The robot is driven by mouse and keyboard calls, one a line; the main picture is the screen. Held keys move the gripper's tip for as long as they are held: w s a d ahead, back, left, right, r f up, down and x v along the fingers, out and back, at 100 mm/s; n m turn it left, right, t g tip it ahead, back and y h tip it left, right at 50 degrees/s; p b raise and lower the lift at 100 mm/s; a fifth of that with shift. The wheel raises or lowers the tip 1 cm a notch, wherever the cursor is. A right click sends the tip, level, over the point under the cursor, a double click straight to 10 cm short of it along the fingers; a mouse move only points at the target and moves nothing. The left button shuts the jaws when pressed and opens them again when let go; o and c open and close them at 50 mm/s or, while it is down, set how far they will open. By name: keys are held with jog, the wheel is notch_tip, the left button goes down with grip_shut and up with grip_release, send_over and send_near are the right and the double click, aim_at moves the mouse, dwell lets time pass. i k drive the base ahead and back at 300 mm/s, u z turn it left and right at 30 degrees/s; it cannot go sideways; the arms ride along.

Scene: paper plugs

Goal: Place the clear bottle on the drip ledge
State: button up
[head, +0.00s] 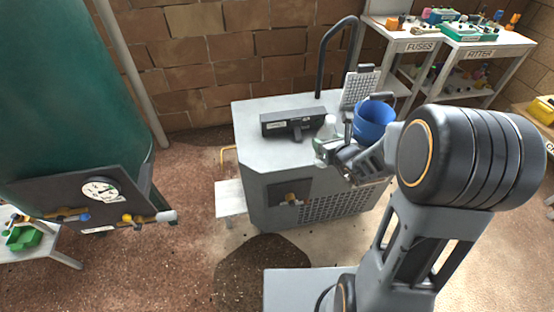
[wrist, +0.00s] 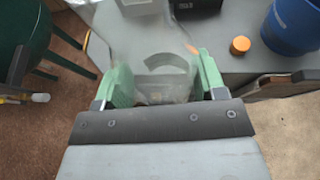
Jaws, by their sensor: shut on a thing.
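The clear bottle (head: 327,130) is in my gripper (head: 322,152), near the front edge of the grey cabinet's top. In the wrist view the see-through bottle (wrist: 150,35) stands between the two green fingers of my gripper (wrist: 165,82), which are shut on it. In the head view it looks roughly upright. I cannot tell whether its base touches the cabinet top. A low pale ledge (head: 230,199) sticks out at the cabinet's left side, below a yellow bent pipe (head: 228,150). It looks like the drip ledge and is bare.
The grey cabinet (head: 255,135) carries a black box (head: 292,122) and a blue bucket (head: 373,122). An orange cap (wrist: 240,45) lies near the bucket. A tap (head: 291,199) is on the cabinet's front. A green tank (head: 70,90) stands at left, with open floor between.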

aim_at(231, 197)
jog(key=z, duration=2.5)
jog(key=k, duration=1.5)
jog(key=u, duration=3)
jog(key=i, duration=0.5)
jog(key=u, duration=0.1)
